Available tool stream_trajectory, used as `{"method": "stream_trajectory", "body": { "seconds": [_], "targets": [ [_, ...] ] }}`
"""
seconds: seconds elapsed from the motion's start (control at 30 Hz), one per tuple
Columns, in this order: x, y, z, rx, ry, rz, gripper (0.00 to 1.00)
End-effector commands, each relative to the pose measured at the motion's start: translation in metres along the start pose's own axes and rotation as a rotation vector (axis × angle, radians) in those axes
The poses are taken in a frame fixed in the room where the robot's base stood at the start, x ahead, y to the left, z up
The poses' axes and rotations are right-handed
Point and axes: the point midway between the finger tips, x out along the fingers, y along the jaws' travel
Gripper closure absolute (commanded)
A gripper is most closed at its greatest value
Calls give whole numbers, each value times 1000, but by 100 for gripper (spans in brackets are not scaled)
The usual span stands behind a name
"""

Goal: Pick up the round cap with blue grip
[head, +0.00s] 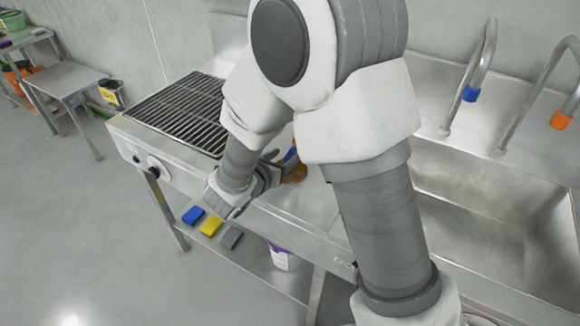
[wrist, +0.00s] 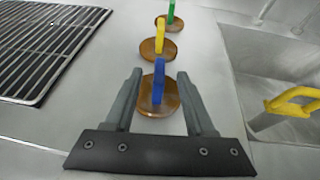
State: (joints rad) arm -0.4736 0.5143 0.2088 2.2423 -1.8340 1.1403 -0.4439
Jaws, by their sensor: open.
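The round cap with blue grip (wrist: 159,98) is a brown disc with an upright blue handle, resting on the steel counter in the wrist view. My gripper (wrist: 160,78) is open, with one finger on each side of the cap and visible gaps to the blue grip. Nothing is held. In the head view, the cap (head: 296,172) shows only partly behind my arm, and my gripper (head: 274,167) is beside it, partly hidden.
A cap with yellow grip (wrist: 158,48) and one with green grip (wrist: 170,22) stand beyond in a row. A black grate (head: 178,113) lies left and a sink basin (head: 480,215) right. Coloured sponges (head: 211,225) lie on the lower shelf.

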Motion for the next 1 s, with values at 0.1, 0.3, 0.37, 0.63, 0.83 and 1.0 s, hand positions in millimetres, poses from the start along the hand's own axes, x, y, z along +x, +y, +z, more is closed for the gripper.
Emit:
{"method": "stream_trajectory", "body": {
  "seconds": [0.1,0.3,0.37,0.63,0.83,1.0],
  "targets": [
    [16,0,-1,1,1,-2,45],
    [29,0,0,2,0,-2,45],
    [37,-1,-2,2,1,-4,45],
    [72,0,-4,2,0,-2,45],
    [75,0,-3,1,0,-1,45],
    [75,0,-3,2,0,-1,61]
  ]
}}
